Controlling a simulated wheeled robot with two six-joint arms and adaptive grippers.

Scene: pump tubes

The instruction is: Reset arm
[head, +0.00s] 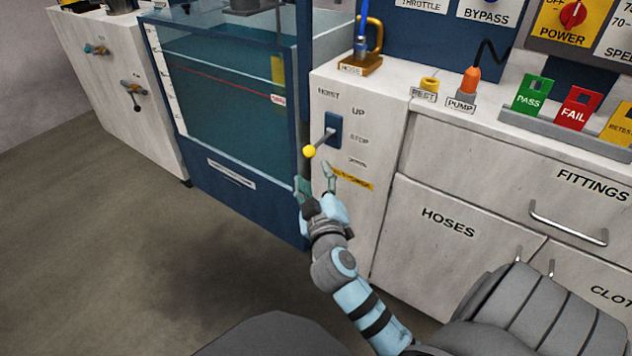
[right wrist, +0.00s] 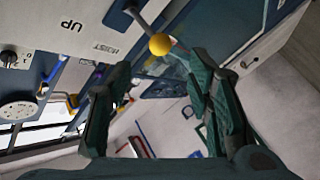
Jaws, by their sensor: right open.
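My right gripper (head: 314,182) is open and empty in front of the white cabinet panel marked HOIST, UP and STOP. A lever with a yellow ball knob (head: 310,151) sticks out from a blue plate (head: 333,128) on that panel. The gripper is just below the knob in the head view, with nothing between its fingers. In the right wrist view the knob (right wrist: 160,44) shows beyond the spread fingers (right wrist: 155,90), apart from them. My left gripper is not in view.
A blue-framed water tank (head: 225,100) stands left of the hoist panel. Cabinets with a drawer handle (head: 568,228) stand to the right. PASS (head: 532,95) and FAIL (head: 577,108) holders and an orange pump plug (head: 470,80) are on top. The floor at left is clear.

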